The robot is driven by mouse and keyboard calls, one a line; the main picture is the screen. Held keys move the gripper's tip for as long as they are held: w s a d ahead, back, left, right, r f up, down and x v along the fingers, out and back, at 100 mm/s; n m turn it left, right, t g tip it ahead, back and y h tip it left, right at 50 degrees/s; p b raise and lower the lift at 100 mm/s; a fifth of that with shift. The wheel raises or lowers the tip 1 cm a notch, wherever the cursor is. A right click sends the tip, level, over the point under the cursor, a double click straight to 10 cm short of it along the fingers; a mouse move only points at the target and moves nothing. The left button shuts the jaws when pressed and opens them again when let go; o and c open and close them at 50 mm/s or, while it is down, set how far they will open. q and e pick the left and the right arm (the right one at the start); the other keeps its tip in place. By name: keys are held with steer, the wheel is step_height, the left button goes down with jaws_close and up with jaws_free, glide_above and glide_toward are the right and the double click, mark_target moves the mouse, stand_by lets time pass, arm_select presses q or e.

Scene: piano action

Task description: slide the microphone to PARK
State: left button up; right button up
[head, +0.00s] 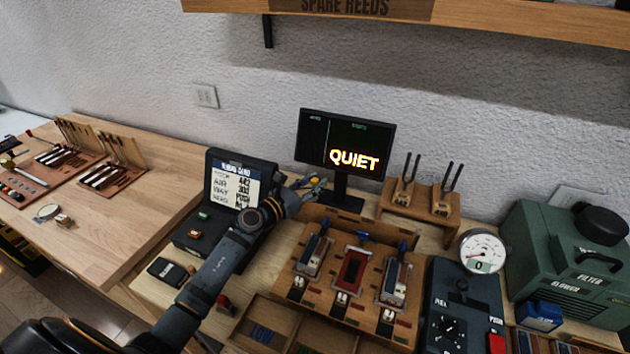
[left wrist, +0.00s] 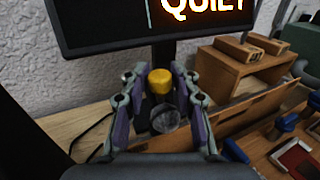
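A small grey round-headed piece with a yellow top (left wrist: 160,82), which looks like the microphone, stands between the fingers of my left gripper (left wrist: 157,90) in the left wrist view. The fingers lie close on either side of it; whether they touch it is not clear. In the head view my left gripper (head: 312,184) is in front of the monitor's foot, behind the wooden piano action model (head: 300,283), with the yellow top (head: 314,181) between its fingers. No PARK mark is readable. My right gripper is not in view.
A monitor (head: 345,142) reading QUIET stands just behind the gripper. A dark display box (head: 240,185) is to the left. A wooden fork stand (head: 419,204), a round gauge (head: 482,251) and a green blower (head: 565,262) are to the right.

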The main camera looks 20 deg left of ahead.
arm_select(q)
steer(key=shift+o, duration=0.9)
steer(key=shift+r, duration=0.25)
steer(key=shift+s, duration=0.1)
steer(key=v, duration=0.7)
steer(key=shift+s+a+f, duration=0.1)
steer(key=shift+a, duration=0.05)
